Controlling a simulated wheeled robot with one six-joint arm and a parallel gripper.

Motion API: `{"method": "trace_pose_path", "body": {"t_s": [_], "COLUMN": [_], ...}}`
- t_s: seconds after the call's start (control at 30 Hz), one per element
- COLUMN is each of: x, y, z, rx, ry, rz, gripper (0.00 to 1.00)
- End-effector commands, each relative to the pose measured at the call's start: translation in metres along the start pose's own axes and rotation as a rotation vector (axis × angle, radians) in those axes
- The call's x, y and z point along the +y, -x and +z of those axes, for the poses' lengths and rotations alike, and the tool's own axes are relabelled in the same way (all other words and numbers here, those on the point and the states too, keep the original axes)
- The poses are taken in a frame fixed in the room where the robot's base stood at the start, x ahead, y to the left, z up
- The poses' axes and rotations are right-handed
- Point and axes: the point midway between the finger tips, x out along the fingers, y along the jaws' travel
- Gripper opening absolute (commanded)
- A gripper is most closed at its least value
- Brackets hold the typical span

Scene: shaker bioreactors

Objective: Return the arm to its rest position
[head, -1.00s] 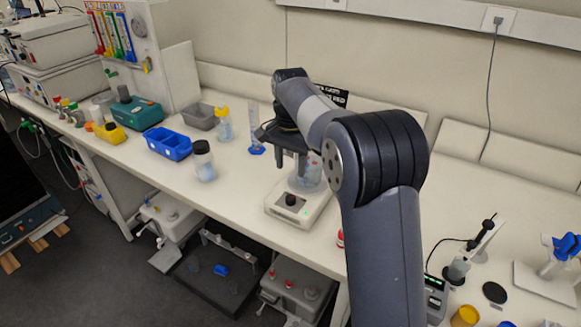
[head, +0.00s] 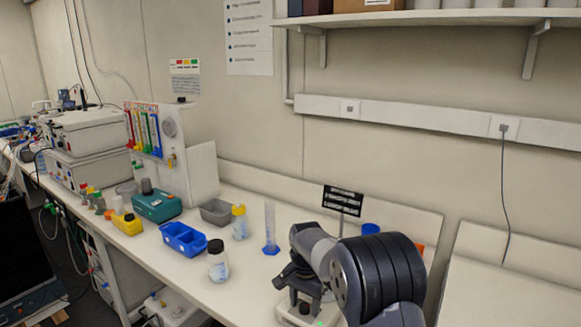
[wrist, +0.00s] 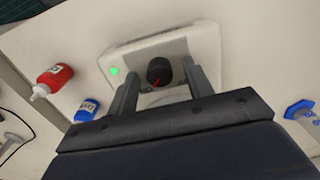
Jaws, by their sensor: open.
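My arm reaches over the bench in the head view, its upper part at the bottom right. My gripper (head: 304,290) is low over a small white stirrer (head: 289,316), which is cut off by the lower edge. In the wrist view the two fingers of my gripper (wrist: 160,82) are apart, with nothing seen held between them.
A black sign (head: 343,200) stands behind.

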Motion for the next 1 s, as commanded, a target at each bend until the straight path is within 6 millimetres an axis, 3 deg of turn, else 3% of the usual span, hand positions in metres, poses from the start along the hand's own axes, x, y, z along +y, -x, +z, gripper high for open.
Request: {"method": "trace_pose_path", "body": {"t_s": [0.6, 1.0], "x": [0.000, -0.001], "y": [0.003, 0.078], "z": [0.000, -0.001], "rx": [0.001, 0.005], "ry": [-0.021, -0.025], "rz": [-0.001, -0.005], "gripper": [0.48, 0.48]}}
